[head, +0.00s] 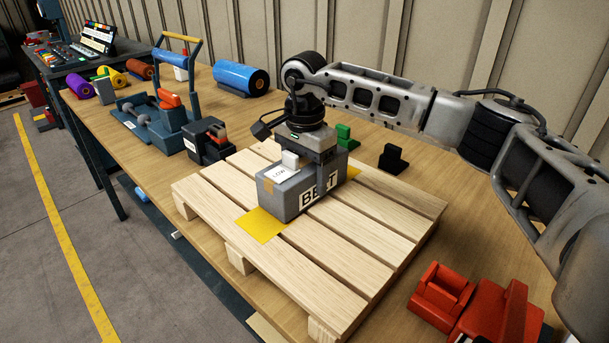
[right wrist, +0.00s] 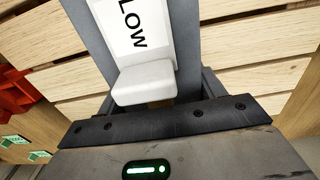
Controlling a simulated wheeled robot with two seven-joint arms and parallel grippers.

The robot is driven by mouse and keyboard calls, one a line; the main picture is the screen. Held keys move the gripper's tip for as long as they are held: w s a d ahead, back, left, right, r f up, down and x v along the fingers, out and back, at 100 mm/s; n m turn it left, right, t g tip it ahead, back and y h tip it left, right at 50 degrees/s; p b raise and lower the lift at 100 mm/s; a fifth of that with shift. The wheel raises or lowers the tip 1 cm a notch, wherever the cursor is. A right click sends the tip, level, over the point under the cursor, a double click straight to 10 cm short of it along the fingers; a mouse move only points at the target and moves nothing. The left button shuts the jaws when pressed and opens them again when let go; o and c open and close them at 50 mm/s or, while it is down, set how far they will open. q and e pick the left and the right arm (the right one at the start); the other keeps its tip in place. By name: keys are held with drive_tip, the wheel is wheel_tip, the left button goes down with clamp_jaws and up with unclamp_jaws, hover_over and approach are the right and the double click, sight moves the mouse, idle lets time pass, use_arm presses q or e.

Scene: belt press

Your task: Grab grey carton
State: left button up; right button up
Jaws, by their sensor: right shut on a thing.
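The grey carton (head: 280,198) sits on the wooden pallet (head: 340,262), over a yellow patch. It has a "BELT" label on its front side and a white label with a white block on top. My right gripper (head: 318,165) is over the carton from above and shut on it. In the right wrist view the carton's grey top (right wrist: 188,60) with the white "LOW" label fills the middle, close under the gripper body; the fingertips are hidden there. My left gripper is not in view.
A red device (head: 485,310) stands right of the pallet. A dark box-shaped tool (head: 208,142) and a blue hand press (head: 160,115) stand left of it. Small green (head: 343,133) and black (head: 393,158) blocks stand behind. A blue roll (head: 240,78) lies near the wall.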

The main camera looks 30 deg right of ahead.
drive_tip(key=shift+r, duration=0.45)
drive_tip(key=s+r, duration=0.1)
drive_tip(key=r, duration=0.1)
drive_tip(key=s+a+r+b, duration=0.1)
drive_tip(key=r, duration=0.1)
drive_tip(key=s+a+r, duration=0.1)
drive_tip(key=s+r, duration=0.1)
drive_tip(key=r, duration=0.1)
drive_tip(key=shift+b, duration=0.35)
drive_tip(key=s+a+r+b, duration=0.1)
drive_tip(key=s+a+r, duration=0.3)
drive_tip(key=s, duration=0.4)
drive_tip(key=shift+s+r, duration=0.35)
